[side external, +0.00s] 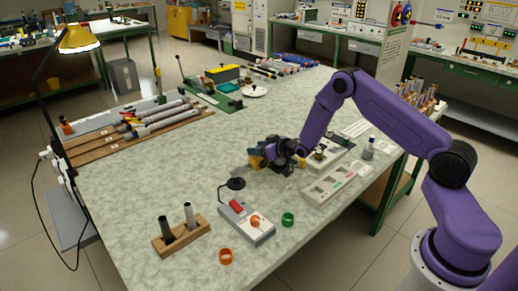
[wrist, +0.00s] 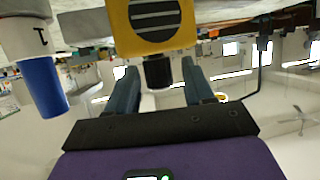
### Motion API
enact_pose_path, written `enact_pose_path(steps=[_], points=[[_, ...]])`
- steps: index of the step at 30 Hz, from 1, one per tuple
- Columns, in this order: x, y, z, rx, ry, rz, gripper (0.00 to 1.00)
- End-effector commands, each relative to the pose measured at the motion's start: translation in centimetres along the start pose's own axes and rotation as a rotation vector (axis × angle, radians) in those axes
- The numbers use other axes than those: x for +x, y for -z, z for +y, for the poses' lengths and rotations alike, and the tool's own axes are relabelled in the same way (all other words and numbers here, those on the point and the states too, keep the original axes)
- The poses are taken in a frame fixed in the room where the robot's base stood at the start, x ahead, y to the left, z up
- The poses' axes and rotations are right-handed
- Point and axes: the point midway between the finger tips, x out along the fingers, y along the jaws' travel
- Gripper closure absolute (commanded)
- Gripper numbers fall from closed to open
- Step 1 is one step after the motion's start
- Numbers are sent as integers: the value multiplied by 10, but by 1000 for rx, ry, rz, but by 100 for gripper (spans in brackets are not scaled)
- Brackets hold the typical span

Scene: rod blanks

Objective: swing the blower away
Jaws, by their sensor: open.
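The blower appears to be the yellow box with black vent slots (wrist: 155,22) at the top of the wrist view. A black knob or nozzle (wrist: 158,72) sticks out from it towards my gripper. My gripper (wrist: 160,80) has its two fingers apart, one on either side of this black part; I cannot tell whether they touch it. In the side external view, my gripper (side external: 268,154) is low over the middle of the bench, beside a small yellow part (side external: 255,162) that is probably the blower. My gripper hides much of it.
A grey tray (side external: 330,184) is to the right, a wooden block with two upright tubes (side external: 181,235) front left. A blue-and-white cylinder (wrist: 40,75) is left in the wrist view.

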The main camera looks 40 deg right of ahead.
Motion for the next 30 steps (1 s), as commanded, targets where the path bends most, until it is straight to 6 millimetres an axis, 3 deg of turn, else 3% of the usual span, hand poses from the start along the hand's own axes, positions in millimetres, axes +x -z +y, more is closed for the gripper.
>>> enact_pose_path(steps=[1, 6, 20, 30], points=[[0, 0, 0, 0, 0, 0, 48], [0, 0, 0, 0, 0, 0, 100], [-6, -3, -4, 24, -57, -2, 100], [-24, -10, -16, 108, -265, -2, 100]])
